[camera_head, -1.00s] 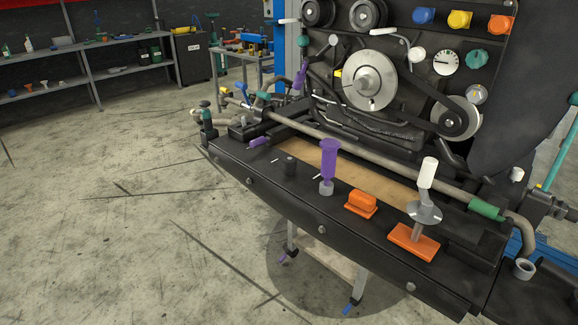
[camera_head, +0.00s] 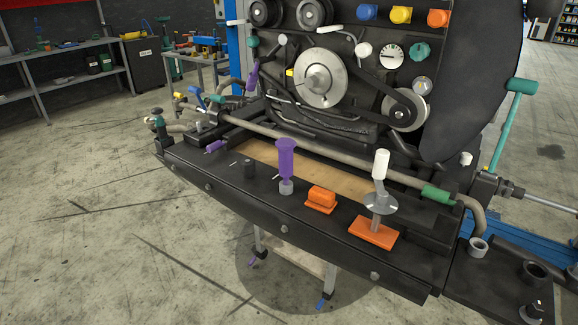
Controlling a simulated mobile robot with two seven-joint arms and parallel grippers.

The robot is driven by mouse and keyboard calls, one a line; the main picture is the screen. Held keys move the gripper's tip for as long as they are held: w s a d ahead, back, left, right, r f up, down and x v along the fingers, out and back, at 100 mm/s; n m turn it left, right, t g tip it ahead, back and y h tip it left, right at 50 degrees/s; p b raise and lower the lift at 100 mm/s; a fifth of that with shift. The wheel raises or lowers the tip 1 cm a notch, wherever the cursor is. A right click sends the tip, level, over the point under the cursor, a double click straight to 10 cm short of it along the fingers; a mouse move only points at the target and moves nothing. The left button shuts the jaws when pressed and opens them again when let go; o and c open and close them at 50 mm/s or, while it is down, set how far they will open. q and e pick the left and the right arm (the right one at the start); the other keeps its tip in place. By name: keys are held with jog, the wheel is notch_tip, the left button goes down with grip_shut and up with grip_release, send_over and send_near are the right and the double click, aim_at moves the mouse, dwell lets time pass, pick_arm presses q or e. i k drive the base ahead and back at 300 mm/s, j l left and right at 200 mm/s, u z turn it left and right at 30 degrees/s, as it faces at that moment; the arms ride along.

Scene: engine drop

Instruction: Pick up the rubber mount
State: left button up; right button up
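I cannot tell for sure which part is the rubber mount. Neither of my grippers is in view.
An orange block (camera_head: 320,200) and an orange base (camera_head: 373,232) with a white-handled lever stand on the ledge. Open concrete floor (camera_head: 90,240) lies at left.

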aim_at(247, 164)
jog(key=i+j+z, duration=0.1)
jog(key=j+z, duration=0.2)
jog(key=z, duration=0.2)
jog(key=j+z, duration=0.35)
jog(key=z, duration=0.15)
jog(key=j+z, duration=0.45)
jog(key=j, duration=0.5)
jog(key=k+j, duration=0.1)
jog(key=j, duration=0.35)
jog(key=k+j+z, duration=0.15)
jog(key=j, duration=0.8)
jog(key=k+j+z, duration=0.1)
jog(key=j, duration=0.35)
jog(key=k, duration=0.05)
